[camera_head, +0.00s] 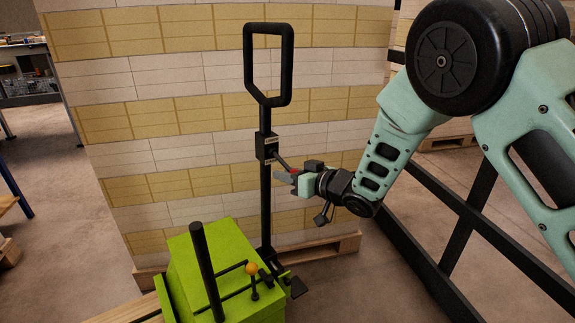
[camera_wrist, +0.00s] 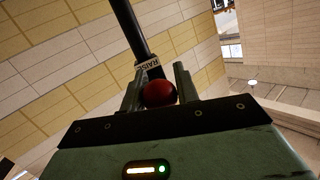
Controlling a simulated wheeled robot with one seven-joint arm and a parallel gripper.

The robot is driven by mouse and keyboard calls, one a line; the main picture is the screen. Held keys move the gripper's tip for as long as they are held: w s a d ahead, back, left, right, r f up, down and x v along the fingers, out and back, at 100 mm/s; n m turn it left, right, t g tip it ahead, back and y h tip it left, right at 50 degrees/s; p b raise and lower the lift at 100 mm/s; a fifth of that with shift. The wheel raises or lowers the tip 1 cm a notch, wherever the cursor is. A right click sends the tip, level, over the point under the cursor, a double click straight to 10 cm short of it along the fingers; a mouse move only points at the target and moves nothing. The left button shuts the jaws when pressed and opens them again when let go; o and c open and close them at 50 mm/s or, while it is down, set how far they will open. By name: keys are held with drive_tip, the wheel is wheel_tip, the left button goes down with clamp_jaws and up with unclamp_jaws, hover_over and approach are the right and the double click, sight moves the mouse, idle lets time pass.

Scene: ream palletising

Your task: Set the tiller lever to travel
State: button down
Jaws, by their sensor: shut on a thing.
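The tiller (camera_head: 266,190) is a black upright post with a loop handle (camera_head: 268,65) on top. A small dark box (camera_head: 267,147) with pale labels sits on the post below the loop. The tiller lever comes off this box; its red knob (camera_wrist: 160,93) shows in the wrist view, between the two fingers. A label reading "RAISE" (camera_wrist: 147,65) shows just beyond the knob. My gripper (camera_head: 285,174) reaches in from the right and is shut on the lever's knob. In the head view the fingers hide most of the lever, so its exact setting is unclear.
A tall stack of reams (camera_head: 180,110) on a pallet stands close behind. A black fence (camera_head: 450,200) runs along the right.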

drive_tip(key=shift+d+r+g+p, duration=0.1)
drive_tip(key=shift+r+g+p, duration=0.2)
drive_tip(key=shift+r+p, duration=0.5)
drive_tip(key=shift+r, duration=0.2)
drive_tip(key=c, duration=1.1)
unclamp_jaws()
drive_tip(key=shift+s, duration=0.1)
drive_tip(key=shift+o, duration=0.2)
drive_tip(key=v, duration=1.7)
drive_tip(key=shift+s+r, duration=0.25)
drive_tip(key=shift+r, duration=0.05)
